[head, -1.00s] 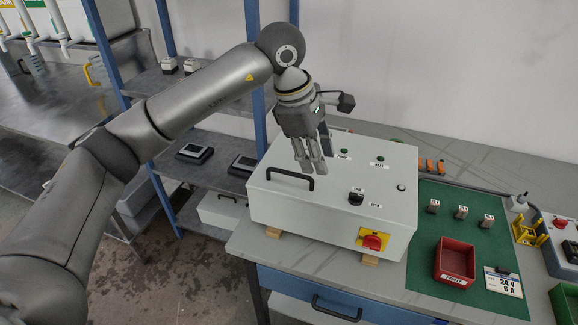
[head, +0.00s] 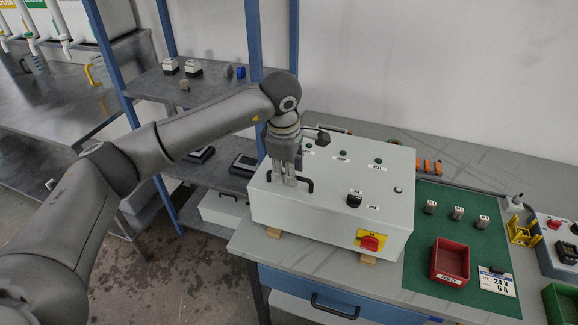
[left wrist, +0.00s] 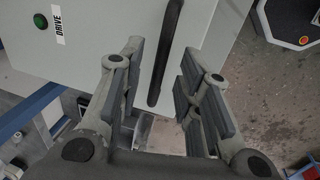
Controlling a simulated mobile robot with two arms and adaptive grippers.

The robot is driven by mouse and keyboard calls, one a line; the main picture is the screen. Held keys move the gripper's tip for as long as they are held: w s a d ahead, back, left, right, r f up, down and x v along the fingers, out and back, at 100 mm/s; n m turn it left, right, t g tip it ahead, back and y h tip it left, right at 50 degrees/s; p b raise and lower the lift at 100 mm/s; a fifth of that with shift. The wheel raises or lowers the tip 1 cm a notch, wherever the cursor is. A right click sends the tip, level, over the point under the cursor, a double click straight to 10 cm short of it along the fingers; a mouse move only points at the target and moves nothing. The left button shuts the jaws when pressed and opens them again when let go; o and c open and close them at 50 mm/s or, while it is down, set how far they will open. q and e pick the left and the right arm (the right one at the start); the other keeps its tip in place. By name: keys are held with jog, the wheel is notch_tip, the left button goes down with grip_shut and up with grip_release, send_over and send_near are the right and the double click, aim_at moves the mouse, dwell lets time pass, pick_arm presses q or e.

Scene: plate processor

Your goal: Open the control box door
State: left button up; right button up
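The grey control box (head: 320,222) stands on the bench, its door shut, with a black bar handle (head: 303,183) at the left of its top face. A black rotary latch (head: 354,199) and a red switch on a yellow plate (head: 370,240) are on the box. My left gripper (head: 289,182) points down at the handle. In the left wrist view the gripper (left wrist: 160,90) is open, and the handle (left wrist: 166,55) shows beyond and between the fingers. I cannot tell whether it touches them. My right gripper is not in view.
On the right, a green mat (head: 421,235) carries a red bin (head: 450,262), several small blocks and a label card (head: 497,281). A blue shelf rack (head: 262,40) stands behind my arm. Wooden blocks (head: 273,232) support the box.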

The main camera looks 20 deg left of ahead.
pick_arm(q)
jog(key=shift+f, duration=0.25)
grip_shut()
